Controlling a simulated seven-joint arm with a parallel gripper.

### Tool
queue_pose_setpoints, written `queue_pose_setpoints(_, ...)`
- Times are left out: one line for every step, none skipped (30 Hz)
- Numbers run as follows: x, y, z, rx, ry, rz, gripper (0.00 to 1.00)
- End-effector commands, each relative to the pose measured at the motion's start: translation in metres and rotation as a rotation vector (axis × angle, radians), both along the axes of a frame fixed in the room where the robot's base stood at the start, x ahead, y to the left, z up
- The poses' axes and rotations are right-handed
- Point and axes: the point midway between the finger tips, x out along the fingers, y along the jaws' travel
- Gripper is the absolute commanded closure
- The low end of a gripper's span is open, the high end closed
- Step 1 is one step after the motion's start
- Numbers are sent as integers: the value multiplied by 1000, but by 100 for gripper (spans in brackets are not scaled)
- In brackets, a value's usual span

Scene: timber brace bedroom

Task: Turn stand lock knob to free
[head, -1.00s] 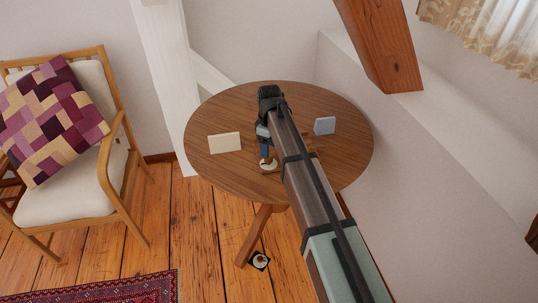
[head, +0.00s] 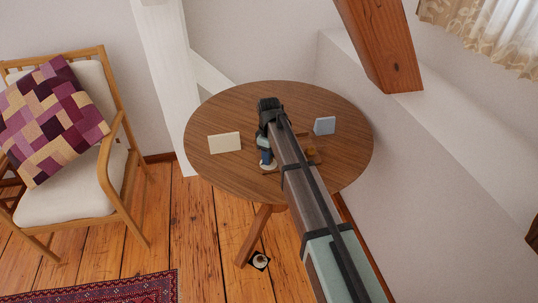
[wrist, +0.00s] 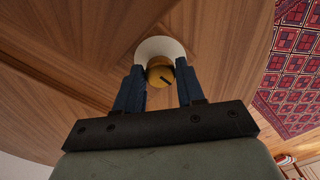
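In the wrist view a brass-coloured round knob (wrist: 160,75) with a dark line across its face sits in front of a white round disc (wrist: 158,47). The line slants down to the right. My gripper (wrist: 160,80) has its two dark blue fingers on either side of the knob, apart, with the knob between their tips. Whether either finger touches it is hard to tell. A small brown wooden piece with an orange-brown top (head: 312,154) shows beside my arm.
A wooden beam (head: 382,45) slants down at the back right. A chair (head: 75,150) stands at left. A small black-and-white object (head: 260,261) lies on the floor.

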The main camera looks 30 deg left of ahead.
Motion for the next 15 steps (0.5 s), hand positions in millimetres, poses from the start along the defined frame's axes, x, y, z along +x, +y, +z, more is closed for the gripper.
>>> queue_pose_setpoints(0,0,0,0,0,0,67)
queue_pose_setpoints(0,0,0,0,0,0,70)
queue_pose_setpoints(0,0,0,0,0,0,74)
queue_pose_setpoints(0,0,0,0,0,0,76)
queue_pose_setpoints(0,0,0,0,0,0,79)
queue_pose_setpoints(0,0,0,0,0,0,83)
queue_pose_setpoints(0,0,0,0,0,0,86)
queue_pose_setpoints(0,0,0,0,0,0,89)
queue_pose_setpoints(0,0,0,0,0,0,93)
queue_pose_setpoints(0,0,0,0,0,0,95)
queue_pose_setpoints(0,0,0,0,0,0,95)
queue_pose_setpoints(0,0,0,0,0,-1,95)
queue_pose_setpoints(0,0,0,0,0,-2,95)
queue_pose_setpoints(0,0,0,0,0,-4,95)
queue_pose_setpoints(0,0,0,0,0,-9,95)
